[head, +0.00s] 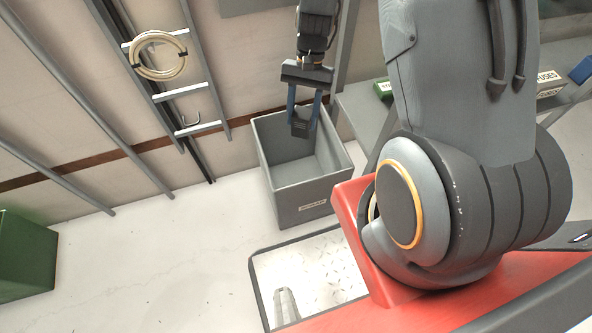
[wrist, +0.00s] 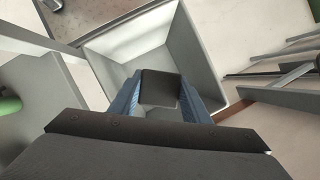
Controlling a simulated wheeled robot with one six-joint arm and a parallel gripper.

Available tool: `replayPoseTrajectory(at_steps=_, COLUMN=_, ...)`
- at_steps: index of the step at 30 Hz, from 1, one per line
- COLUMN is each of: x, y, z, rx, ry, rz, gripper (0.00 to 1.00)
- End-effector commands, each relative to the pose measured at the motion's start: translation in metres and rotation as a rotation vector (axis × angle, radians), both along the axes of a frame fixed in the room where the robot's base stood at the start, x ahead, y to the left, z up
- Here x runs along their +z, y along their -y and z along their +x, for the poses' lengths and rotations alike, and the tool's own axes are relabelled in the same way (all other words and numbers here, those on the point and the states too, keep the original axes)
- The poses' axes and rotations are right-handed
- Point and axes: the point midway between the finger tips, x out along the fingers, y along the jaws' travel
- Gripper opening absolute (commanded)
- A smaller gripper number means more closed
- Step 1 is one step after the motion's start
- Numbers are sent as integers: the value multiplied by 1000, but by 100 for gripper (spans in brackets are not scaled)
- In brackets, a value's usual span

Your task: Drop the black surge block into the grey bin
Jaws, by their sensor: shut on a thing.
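My gripper (head: 304,108) hangs pointing down over the grey bin (head: 308,203) in the head view. Its blue fingers are shut on the black surge block (head: 301,124), a small dark block held between the fingertips. In the wrist view the surge block (wrist: 160,88) sits between the two blue fingers of my gripper (wrist: 160,97), with the open grey bin (wrist: 217,58) below and around it. The bin looks empty where I see inside. It bears a label on its front; part of its inside is hidden behind the block and gripper.
A ladder (head: 181,92) with a coiled cable (head: 158,55) stands against the wall left of the bin. A green case (head: 24,257) sits at far left. Open floor (head: 150,255) lies between.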

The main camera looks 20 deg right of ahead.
Motion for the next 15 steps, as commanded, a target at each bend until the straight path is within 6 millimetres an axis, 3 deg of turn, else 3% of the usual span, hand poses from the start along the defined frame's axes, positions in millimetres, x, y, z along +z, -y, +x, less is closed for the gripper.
replayPoseTrajectory(at_steps=15, x=-48, y=-2, z=1, rx=5, ry=0, rz=0, gripper=17)
